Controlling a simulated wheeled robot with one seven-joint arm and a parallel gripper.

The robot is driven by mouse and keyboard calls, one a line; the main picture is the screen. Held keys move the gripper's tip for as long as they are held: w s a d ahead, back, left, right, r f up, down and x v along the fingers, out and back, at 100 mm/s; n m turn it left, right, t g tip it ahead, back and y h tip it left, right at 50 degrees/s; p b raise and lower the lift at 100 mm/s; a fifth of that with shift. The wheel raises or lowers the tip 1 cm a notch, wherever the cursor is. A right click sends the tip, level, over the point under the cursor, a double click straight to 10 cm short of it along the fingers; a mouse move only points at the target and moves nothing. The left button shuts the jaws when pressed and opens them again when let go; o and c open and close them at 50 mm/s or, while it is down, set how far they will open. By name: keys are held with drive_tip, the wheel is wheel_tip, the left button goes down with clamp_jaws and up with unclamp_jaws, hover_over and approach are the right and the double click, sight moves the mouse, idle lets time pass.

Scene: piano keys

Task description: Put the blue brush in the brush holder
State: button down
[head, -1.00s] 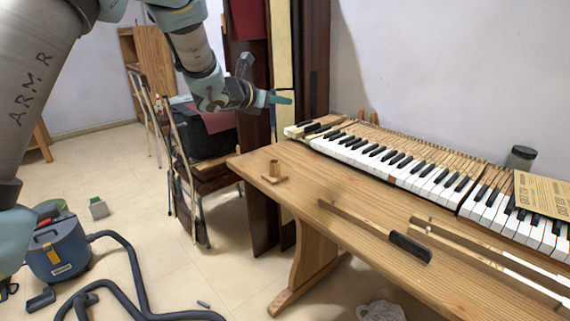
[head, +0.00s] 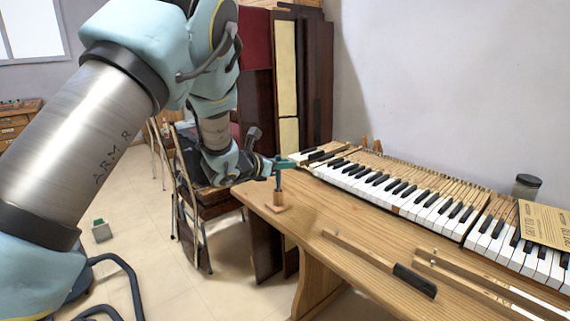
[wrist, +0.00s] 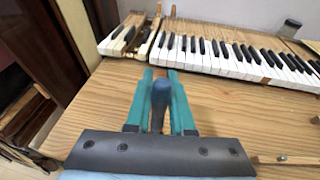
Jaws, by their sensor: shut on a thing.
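The blue brush (head: 278,182) is upright in my gripper (head: 284,163), which is shut on it above the table's left end. In the wrist view the brush's dark blue end (wrist: 160,98) shows between the two teal fingers of my gripper (wrist: 161,88). The wooden brush holder (head: 278,199), a small post on a flat base, stands on the table directly below the brush. The brush's lower end meets the holder's top in the head view; I cannot tell whether it is inside.
The wooden table (head: 318,215) carries a piano keyboard (head: 400,190) along its back. Loose wooden key sticks (head: 375,258) lie near the front, and a dark jar (head: 525,186) stands at back right. A chair (head: 190,215) stands left of the table. Bare tabletop lies right of the holder.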

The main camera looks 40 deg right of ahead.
drive_tip(key=c, duration=0.8)
unclamp_jaws()
drive_tip(key=shift+a, duration=0.1)
drive_tip(key=b+v, duration=0.2)
drive_tip(key=v, duration=1)
drive_tip(key=shift+b, duration=0.3)
